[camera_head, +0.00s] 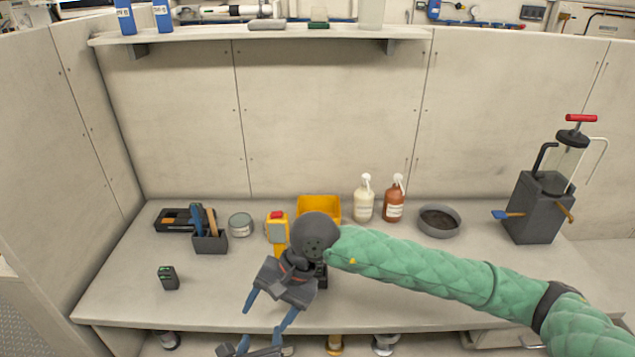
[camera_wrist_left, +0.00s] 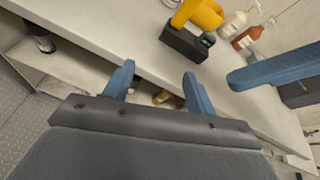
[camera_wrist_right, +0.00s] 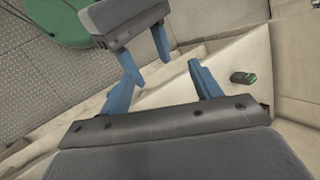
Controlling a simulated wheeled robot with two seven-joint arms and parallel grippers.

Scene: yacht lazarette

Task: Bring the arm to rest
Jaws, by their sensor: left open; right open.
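My right arm (camera_head: 420,262), in a green padded sleeve, reaches in from the right across the bench. My right gripper (camera_head: 264,317) is open and empty, pointing down at the bench's front edge; its blue fingers stand apart in the right wrist view (camera_wrist_right: 162,75). My left gripper (camera_head: 252,350) is at the bottom edge of the head view, mostly cut off. In the left wrist view its fingers (camera_wrist_left: 160,70) are apart with nothing between them. The two grippers are close together, and each shows in the other's wrist view.
The bench (camera_head: 125,290) holds a yellow tool (camera_head: 278,230) partly behind my right wrist, a yellow bin (camera_head: 318,206), two pump bottles (camera_head: 364,202), a round pan (camera_head: 440,221), a grey pump unit (camera_head: 538,205), a tool holder (camera_head: 210,241) and a small black block (camera_head: 168,278). The bench's front right is clear.

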